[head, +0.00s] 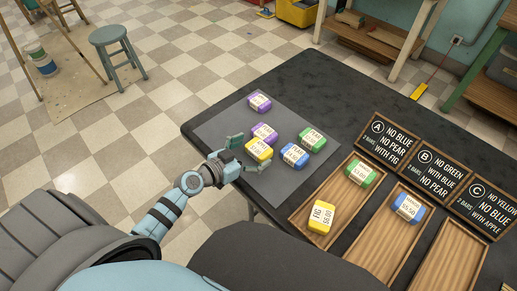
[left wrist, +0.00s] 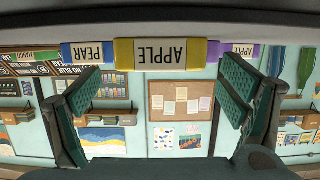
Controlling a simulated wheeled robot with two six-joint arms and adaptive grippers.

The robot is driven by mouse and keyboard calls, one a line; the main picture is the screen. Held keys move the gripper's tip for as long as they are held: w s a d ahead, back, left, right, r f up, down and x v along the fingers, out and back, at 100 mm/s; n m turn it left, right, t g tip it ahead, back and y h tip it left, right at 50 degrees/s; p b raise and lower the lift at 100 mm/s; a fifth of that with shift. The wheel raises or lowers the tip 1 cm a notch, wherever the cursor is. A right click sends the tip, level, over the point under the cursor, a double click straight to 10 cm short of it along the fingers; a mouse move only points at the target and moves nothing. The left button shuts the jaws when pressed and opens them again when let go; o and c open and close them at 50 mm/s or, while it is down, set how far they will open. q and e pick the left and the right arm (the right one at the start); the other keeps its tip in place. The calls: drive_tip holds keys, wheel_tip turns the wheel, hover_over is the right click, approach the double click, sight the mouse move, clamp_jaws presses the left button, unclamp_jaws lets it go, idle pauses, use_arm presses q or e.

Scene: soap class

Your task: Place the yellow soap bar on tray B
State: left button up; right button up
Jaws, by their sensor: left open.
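A yellow soap bar (head: 258,150) with a white label lies at the near edge of the group on the grey mat. My left gripper (head: 245,153) is open, one finger on each side of its near end. In the left wrist view the yellow bar (left wrist: 125,54), labelled APPLE, shows upside down between the spread fingers (left wrist: 160,92), with no visible grip. Tray B (head: 374,255), the middle wooden tray, holds a blue bar (head: 408,207) at its far end. Another yellow bar (head: 321,217) lies in tray A (head: 300,213). My right gripper is not in view.
Beside the yellow bar on the mat (head: 245,122) are a blue bar (head: 294,156), a green bar (head: 312,139) and two purple bars (head: 260,102) (head: 265,132). Tray A also holds a green bar (head: 360,172). Tray C (head: 448,260) looks empty. Black signs (head: 390,139) stand behind the trays.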

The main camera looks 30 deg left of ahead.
use_arm(q)
drive_tip(key=shift+w+d+f, duration=0.15)
drive_tip(key=shift+w+f, duration=0.05)
drive_tip(key=shift+w, duration=0.25)
drive_tip(key=shift+r, duration=0.1)
drive_tip(key=c, duration=1.4)
